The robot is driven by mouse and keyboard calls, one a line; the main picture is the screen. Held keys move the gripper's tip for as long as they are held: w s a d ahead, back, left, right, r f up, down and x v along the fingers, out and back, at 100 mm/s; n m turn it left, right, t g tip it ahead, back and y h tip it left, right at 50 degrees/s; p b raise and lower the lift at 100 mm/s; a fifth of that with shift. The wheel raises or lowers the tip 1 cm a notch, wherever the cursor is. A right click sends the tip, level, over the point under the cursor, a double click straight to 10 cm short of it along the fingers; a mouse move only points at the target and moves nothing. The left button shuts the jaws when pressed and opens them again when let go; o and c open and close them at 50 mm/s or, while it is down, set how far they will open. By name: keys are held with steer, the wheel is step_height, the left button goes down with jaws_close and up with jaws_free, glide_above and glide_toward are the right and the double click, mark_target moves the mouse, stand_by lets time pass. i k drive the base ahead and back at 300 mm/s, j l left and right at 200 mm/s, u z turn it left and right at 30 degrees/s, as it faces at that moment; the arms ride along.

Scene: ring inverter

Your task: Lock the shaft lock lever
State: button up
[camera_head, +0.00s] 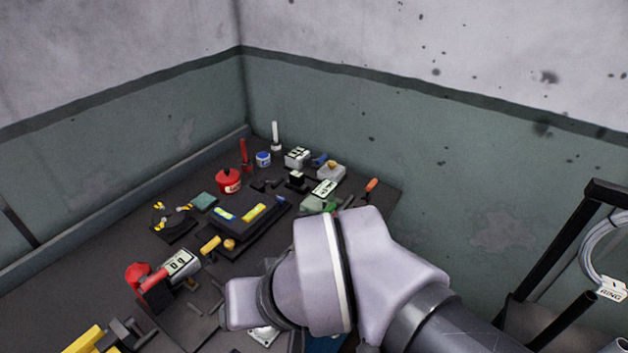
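I cannot pick out the shaft lock lever for certain. A red-handled part (153,280) beside a light labelled block (180,264) stands at the lower left of the bench, but I cannot tell if it is the lever. My arm's pale wrist covers the front right of the bench and hides what lies beneath it. My gripper's fingers do not show, so their opening and any contact are hidden.
The dark bench (60,282) stands in a wall corner. It carries a black tray with yellow pieces (240,218), a red can (228,181), a blue-labelled jar (263,159) and a yellow object (92,341). A black-framed rack (555,255) with a cable coil (602,250) stands at right.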

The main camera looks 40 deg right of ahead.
mark_target(366, 198)
steer(key=z, duration=1.4)
steer(key=i+l+z, duration=0.25)
steer(key=i, duration=0.4)
steer(key=j, duration=0.1)
